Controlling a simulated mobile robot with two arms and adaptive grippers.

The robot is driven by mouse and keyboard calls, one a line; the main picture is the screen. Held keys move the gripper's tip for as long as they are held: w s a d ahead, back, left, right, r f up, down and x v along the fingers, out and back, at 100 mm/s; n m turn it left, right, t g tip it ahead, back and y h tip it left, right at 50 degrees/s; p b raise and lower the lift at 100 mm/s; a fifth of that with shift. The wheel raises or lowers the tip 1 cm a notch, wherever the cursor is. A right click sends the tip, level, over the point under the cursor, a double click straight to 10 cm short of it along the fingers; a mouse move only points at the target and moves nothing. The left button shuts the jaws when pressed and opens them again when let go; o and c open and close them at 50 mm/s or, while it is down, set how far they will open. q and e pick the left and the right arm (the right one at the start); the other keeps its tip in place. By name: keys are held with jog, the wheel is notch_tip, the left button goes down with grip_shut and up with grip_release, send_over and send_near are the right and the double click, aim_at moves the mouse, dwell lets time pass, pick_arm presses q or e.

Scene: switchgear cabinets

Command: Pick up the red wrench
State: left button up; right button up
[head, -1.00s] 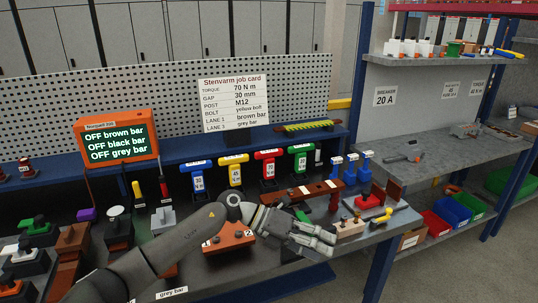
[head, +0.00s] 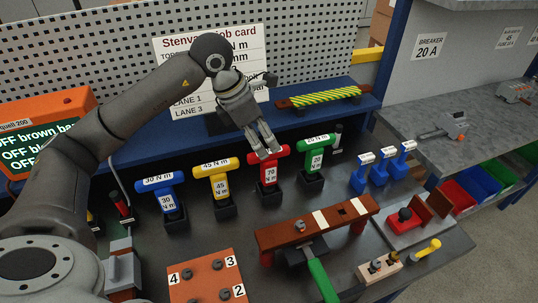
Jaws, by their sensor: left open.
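The red wrench (head: 268,177) is a T-handled tool labelled 70 N m, standing upright in a dark holder on the bench. It is in a row with a blue 30 N m wrench (head: 166,195), a yellow 45 N m wrench (head: 219,180) and a green 20 N m wrench (head: 313,160). My left gripper (head: 264,150) points down just above the red wrench's crossbar, fingers apart. The fingertips overlap the crossbar in the picture; I cannot tell whether they touch it. My right gripper is not in view.
A brown bar (head: 320,224) on red supports and a green-handled tool (head: 318,277) lie in front. A numbered brown block (head: 208,279) is at the front left. The job card (head: 180,52) stands behind. Small blue tools (head: 379,173) stand to the right.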

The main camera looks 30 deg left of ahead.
aim_at(270, 152)
pick_arm(q)
jog(key=p+x, duration=0.1)
jog(key=x, duration=0.2)
jog(key=shift+s+d+f, duration=0.1)
jog(key=shift+d+f, duration=0.15)
jog(key=shift+f, duration=0.05)
jog(key=shift+d+f, duration=0.1)
jog(key=shift+f, duration=0.3)
jog(key=p+x, duration=0.2)
jog(key=x, duration=0.2)
jog(key=shift+w+a+f+p, duration=0.25)
jog(key=shift+a+f+p, duration=0.05)
jog(key=shift+f+p, duration=0.1)
jog(key=shift+w+d+f, duration=0.1)
jog(key=shift+w+f, duration=0.05)
jog(key=shift+f, duration=0.35)
jog(key=shift+r, duration=0.1)
grip_shut()
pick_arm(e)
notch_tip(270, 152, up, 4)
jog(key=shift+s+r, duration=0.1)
